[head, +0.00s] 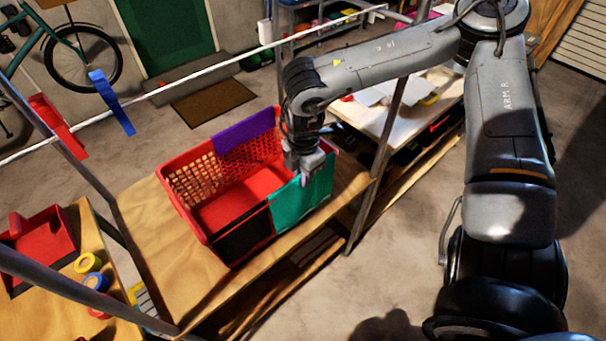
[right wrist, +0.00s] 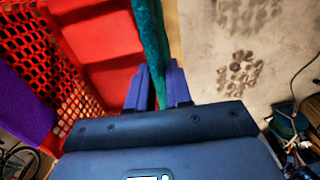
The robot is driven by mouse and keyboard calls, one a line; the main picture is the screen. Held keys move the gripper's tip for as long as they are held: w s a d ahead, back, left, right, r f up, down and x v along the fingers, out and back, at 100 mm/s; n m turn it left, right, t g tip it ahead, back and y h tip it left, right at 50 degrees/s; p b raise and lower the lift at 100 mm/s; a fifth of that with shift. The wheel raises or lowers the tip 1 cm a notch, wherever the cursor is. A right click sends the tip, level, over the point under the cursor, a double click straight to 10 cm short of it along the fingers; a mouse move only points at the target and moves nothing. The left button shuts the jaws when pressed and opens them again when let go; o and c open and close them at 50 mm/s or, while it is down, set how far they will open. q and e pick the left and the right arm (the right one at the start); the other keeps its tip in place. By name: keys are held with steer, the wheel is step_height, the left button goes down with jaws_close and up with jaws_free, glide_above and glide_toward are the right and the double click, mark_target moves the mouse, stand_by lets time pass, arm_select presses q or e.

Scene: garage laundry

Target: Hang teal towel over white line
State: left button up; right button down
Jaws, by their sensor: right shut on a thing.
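The teal towel (head: 301,206) hangs over the right-hand wall of the red basket (head: 182,222). My right gripper (head: 305,180) is at the towel's upper edge on that wall. In the right wrist view the towel (right wrist: 151,40) runs up from between the purple fingers (right wrist: 158,88), which are shut on it. The white line (head: 225,64) stretches diagonally behind the basket, apart from the towel. My left gripper is out of view.
A blue cloth (head: 110,101) and a red cloth (head: 58,123) hang on the line's left part. Purple (head: 245,139) and black (head: 243,237) cloths drape over the basket. The basket stands on a wooden bench (head: 155,262) between metal posts.

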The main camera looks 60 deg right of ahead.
steer(key=shift+r+p, duration=2.15)
steer(key=shift+r, duration=0.95)
steer(key=shift+r+p, duration=0.8)
steer(key=shift+r, duration=0.35)
